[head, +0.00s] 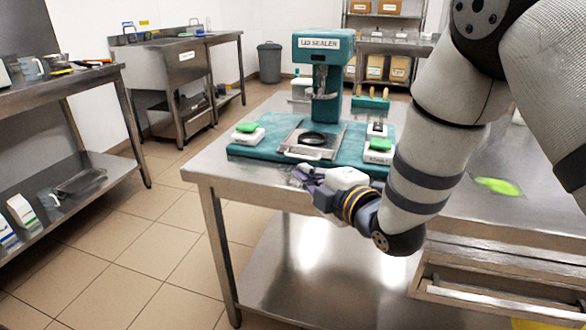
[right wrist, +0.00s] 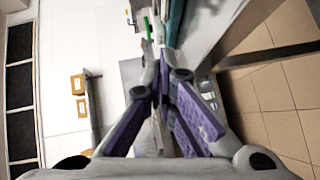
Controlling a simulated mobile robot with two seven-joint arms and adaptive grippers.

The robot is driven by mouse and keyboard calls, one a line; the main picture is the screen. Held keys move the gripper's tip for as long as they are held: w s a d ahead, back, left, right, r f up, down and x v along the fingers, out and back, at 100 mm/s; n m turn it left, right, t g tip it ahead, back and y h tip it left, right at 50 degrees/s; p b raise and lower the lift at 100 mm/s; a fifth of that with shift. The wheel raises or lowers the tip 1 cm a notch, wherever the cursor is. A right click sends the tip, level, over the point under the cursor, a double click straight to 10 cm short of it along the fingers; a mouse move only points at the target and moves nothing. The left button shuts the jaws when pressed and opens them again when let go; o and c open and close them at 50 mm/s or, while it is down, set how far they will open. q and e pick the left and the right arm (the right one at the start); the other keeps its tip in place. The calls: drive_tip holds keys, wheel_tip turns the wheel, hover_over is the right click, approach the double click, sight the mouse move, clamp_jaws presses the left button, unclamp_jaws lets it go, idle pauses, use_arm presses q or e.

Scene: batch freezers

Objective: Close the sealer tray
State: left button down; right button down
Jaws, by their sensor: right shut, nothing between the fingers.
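The teal lid sealer (head: 324,78) stands on the steel table. Its metal tray (head: 327,152) sticks out toward the table's front edge, with a black ring (head: 313,138) on it and a pale handle (head: 298,156) at its front. My right gripper (head: 303,172) is shut and empty, just in front of the handle and close to it. I cannot tell whether they touch. In the right wrist view the purple-padded fingers (right wrist: 163,65) come together at the tips. The tray is hard to make out in that view. My left gripper is not in view.
A green item (head: 497,186) lies on the table at right. An open drawer (head: 480,285) is below right.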

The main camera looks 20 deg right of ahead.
drive_tip(key=w, duration=0.2)
drive_tip(key=w+f, duration=0.1)
drive_tip(key=w, duration=0.4)
drive_tip(key=shift+w+d+f+b, duration=0.1)
drive_tip(key=shift+d+f+b, duration=0.2)
drive_tip(key=shift+d+b, duration=0.05)
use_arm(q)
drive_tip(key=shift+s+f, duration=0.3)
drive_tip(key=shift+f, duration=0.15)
use_arm(e)
drive_tip(key=shift+w+d, duration=0.2)
drive_tip(key=shift+w, duration=0.15)
